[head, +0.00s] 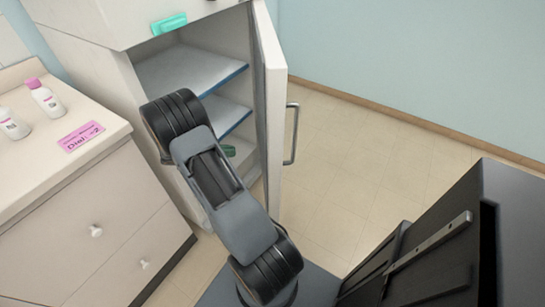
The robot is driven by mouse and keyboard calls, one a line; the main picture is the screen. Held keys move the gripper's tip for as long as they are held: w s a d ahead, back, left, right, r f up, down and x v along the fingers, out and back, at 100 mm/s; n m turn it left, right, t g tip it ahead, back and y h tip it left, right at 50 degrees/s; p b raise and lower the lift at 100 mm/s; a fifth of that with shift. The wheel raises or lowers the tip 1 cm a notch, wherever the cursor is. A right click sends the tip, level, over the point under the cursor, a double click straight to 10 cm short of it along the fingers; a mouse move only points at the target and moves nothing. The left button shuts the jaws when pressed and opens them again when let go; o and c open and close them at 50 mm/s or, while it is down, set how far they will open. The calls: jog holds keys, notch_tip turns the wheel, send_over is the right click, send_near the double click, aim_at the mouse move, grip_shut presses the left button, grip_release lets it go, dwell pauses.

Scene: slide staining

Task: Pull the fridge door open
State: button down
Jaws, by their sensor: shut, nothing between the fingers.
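The fridge door (272,130) stands swung open, seen nearly edge-on, with its metal bar handle (295,135) on the right side. The white fridge body (110,85) is behind my arm. Its open inside shows shelves (190,72) with blue front edges and a small green item (229,151) low down. My arm crosses in front of the opening and hides part of the inside. My gripper does not show; I cannot see whether it touches anything.
At left a cream counter with drawers (90,230) carries two white bottles, one with a pink cap (46,97), and a pink label (81,137). A teal item (169,24) is on the fridge's upper front. Tiled floor (370,165) right of the door is clear up to the blue wall.

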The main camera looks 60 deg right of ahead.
jog(key=d+f+n+g+h+b, duration=0.1)
jog(key=d+f+h, duration=0.15)
jog(key=f, duration=0.25)
jog(key=b+x, duration=0.1)
jog(key=x, duration=1.2)
jog(key=shift+s+d+n, duration=0.2)
jog(key=shift+s+n, duration=0.1)
jog(key=shift+y, duration=0.25)
